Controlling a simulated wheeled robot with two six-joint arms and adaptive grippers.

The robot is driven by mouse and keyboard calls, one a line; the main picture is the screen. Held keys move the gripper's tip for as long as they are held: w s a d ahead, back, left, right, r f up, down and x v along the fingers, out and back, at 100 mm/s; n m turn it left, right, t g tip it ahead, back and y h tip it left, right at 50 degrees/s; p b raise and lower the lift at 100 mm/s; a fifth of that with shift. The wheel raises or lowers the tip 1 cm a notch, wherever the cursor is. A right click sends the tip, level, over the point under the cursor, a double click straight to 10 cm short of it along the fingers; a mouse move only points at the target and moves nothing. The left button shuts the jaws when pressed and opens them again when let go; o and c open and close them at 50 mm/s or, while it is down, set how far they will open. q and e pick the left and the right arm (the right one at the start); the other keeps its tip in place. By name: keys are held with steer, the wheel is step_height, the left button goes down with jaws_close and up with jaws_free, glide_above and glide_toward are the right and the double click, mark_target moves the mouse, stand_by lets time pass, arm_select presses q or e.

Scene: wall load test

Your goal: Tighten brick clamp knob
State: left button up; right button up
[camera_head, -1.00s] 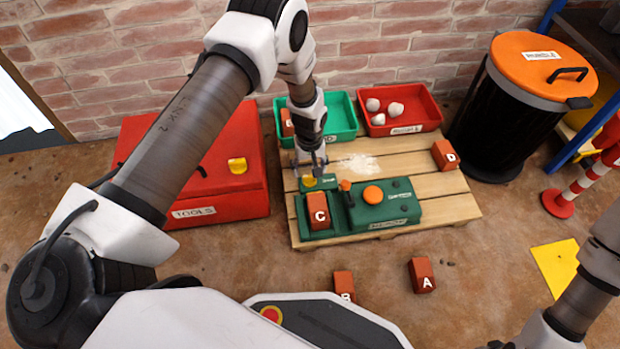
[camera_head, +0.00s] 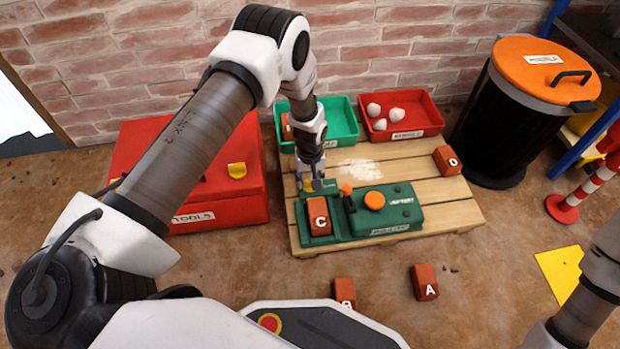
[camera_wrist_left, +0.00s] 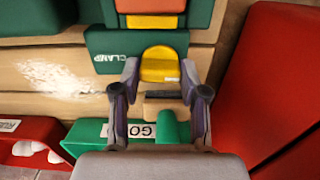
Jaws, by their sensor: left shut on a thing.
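The yellow clamp knob (camera_wrist_left: 160,66) stands on the green clamp block (camera_wrist_left: 110,52), marked CLAMP in the left wrist view. My left gripper (camera_wrist_left: 160,78) is shut on the knob, one finger on each side. In the head view my left gripper (camera_head: 317,182) comes down from above and hides most of the knob. Orange-red brick C (camera_head: 319,216) sits in the green fixture (camera_head: 322,239), just in front of the clamp block. My right gripper is out of view; only part of its arm shows at the lower right.
The fixture, with an orange knob (camera_head: 375,201) and a lever, rests on a wooden pallet (camera_head: 446,213). Behind are a green bin (camera_head: 344,116) and red bin (camera_head: 431,112). A red toolbox (camera_head: 236,205) is left. Brick D (camera_head: 447,160) is right; bricks A (camera_head: 425,283) and B (camera_head: 344,290) are in front.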

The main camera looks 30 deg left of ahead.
arm_select(q)
steer(key=m+p, duration=0.2)
steer(key=shift+r+m, duration=0.15)
steer(key=shift+m, duration=0.25)
steer(key=m+p, duration=0.1)
steer(key=m, duration=0.3)
steer(key=shift+m+p, duration=0.3)
steer(key=m, duration=0.4)
steer(key=shift+m+p, duration=0.3)
steer(key=shift+p, duration=0.1)
steer(key=m, duration=0.5)
steer(key=shift+m, duration=0.3)
steer(key=o, duration=1.1)
steer(key=shift+f, duration=0.2)
steer(key=shift+o, duration=0.2)
steer(key=shift+r, duration=0.1)
